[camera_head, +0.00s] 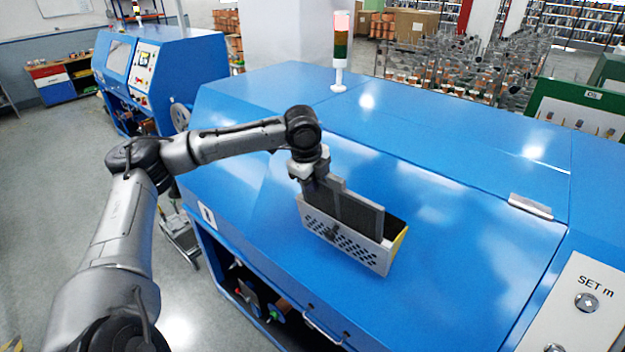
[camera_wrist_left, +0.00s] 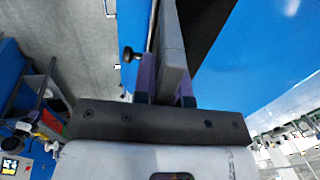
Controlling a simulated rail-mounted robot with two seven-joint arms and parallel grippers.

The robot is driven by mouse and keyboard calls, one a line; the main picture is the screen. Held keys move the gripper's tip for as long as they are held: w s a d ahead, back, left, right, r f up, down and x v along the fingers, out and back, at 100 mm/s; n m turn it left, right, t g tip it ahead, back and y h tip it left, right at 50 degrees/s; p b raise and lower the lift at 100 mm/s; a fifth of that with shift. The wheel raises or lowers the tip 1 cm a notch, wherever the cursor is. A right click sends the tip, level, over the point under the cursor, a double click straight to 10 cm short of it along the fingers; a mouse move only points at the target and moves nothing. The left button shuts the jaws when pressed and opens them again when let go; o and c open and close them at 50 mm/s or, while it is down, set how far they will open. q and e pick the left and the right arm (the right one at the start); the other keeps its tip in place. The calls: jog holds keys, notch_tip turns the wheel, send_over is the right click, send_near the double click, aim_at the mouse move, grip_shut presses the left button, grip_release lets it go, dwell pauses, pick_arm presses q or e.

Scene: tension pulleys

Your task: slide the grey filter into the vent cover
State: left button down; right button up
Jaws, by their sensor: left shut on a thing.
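The grey filter (camera_head: 360,214) is a thin dark panel standing upright, its lower part hidden inside the vent cover (camera_head: 342,247). The vent cover is a light grey box with a perforated front and an open top, fixed on the sloped blue lid, with a yellow inner edge at its right end. My left gripper (camera_head: 318,184) is shut on the filter at its upper left, above the cover's left end. In the left wrist view the filter (camera_wrist_left: 172,50) runs between the gripper's purple fingers (camera_wrist_left: 166,92). My right gripper is not in view.
The blue machine lid (camera_head: 450,200) is broad and clear around the cover. A signal light (camera_head: 340,45) stands on the machine behind.

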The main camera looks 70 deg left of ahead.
aim_at(315, 199)
pick_arm(q)
jog(key=shift+p, duration=0.4)
dwell(0.5)
jog(key=shift+f, duration=0.3)
dwell(0.3)
jog(key=shift+w+f, duration=0.1)
jog(key=shift+f, duration=0.15)
jog(key=shift+x, duration=1.2)
jog(key=shift+p, duration=0.55)
jog(key=shift+f, duration=0.15)
dwell(0.4)
